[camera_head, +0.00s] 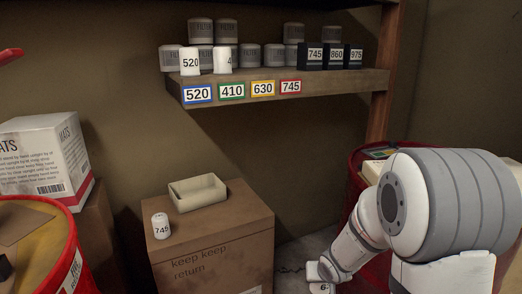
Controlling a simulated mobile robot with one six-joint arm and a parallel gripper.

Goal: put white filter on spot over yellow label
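The yellow label (263,88) reads 630 and is on the shelf's front edge, between the green 410 and red 745 labels. The shelf spot above it holds no white filter. My gripper (321,274) is low at the bottom edge, right of the cardboard box. A white filter (321,288) marked with a 6 shows just under it, cut off by the frame; its fingertips are too hidden to tell whether they grip it. A white 520 filter (190,62) and a white filter starting with 4 (223,61) stand over the blue (198,93) and green (232,91) labels.
Grey filters (249,55) fill the shelf's back; dark boxes (334,56) stand at its right. A cardboard box (222,244) carries a white 745 filter (161,228) and a beige tray (198,193). A red drum (77,262) is at left. A wooden post (385,75) bounds the shelf.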

